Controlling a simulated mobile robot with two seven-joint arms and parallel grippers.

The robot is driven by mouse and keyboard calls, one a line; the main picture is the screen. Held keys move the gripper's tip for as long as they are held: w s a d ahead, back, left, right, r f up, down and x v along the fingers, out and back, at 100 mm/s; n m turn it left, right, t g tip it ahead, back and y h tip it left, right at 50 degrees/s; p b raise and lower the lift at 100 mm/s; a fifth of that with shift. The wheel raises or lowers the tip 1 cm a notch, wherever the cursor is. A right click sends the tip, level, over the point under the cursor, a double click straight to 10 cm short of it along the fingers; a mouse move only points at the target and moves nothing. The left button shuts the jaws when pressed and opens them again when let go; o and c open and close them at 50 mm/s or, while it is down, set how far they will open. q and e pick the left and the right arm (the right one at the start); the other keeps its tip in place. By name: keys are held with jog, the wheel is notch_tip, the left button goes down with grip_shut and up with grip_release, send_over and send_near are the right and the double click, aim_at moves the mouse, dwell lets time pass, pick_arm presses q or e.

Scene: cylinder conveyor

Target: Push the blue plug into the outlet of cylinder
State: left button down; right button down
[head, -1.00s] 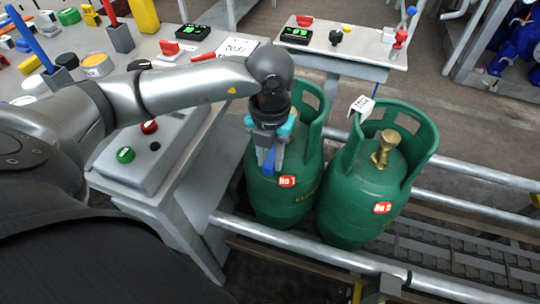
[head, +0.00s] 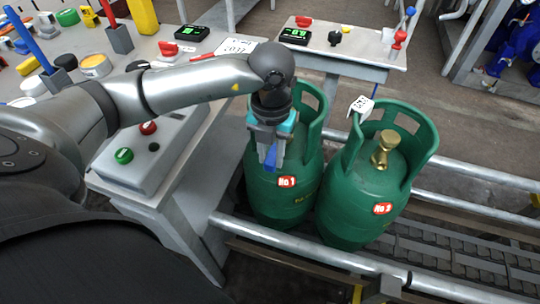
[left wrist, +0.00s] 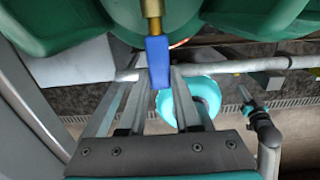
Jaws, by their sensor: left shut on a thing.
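The left green cylinder (head: 273,205), labelled No 1, stands upright on the conveyor. My left gripper (head: 271,160) is over its top, inside the collar, shut on the blue plug (head: 271,155). In the left wrist view the blue plug (left wrist: 158,62) sits between the two fingers, its far end against the brass outlet (left wrist: 152,22). I cannot tell how deep it sits. In the head view my gripper hides that cylinder's valve. The right green cylinder (head: 360,205), labelled No 2, has a bare brass valve (head: 385,150). My right gripper is not in view.
A control table with a green button (head: 124,155) and a red button (head: 148,127) stands at the left. A second table (head: 350,50) is behind the cylinders. Metal rails (head: 330,258) run along the conveyor. The rollers to the right are clear.

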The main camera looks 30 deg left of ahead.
aim_at(273, 153)
pick_arm(q)
jog(key=shift+w+a, duration=0.2)
jog(key=shift+w, duration=0.65)
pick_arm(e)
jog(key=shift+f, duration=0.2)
pick_arm(q)
jog(key=c, duration=0.5)
grip_release()
jog(key=shift+c, duration=0.2)
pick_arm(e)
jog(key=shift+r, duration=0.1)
pick_arm(q)
notch_tip(273, 153, up, 15)
jog(key=p, duration=0.4)
jog(key=shift+r+p, duration=0.15)
jog(key=shift+p, duration=0.25)
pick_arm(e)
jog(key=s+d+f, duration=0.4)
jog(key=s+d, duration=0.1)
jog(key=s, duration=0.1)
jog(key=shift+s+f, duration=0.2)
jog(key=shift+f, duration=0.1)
pick_arm(q)
jog(key=shift+s, duration=0.1)
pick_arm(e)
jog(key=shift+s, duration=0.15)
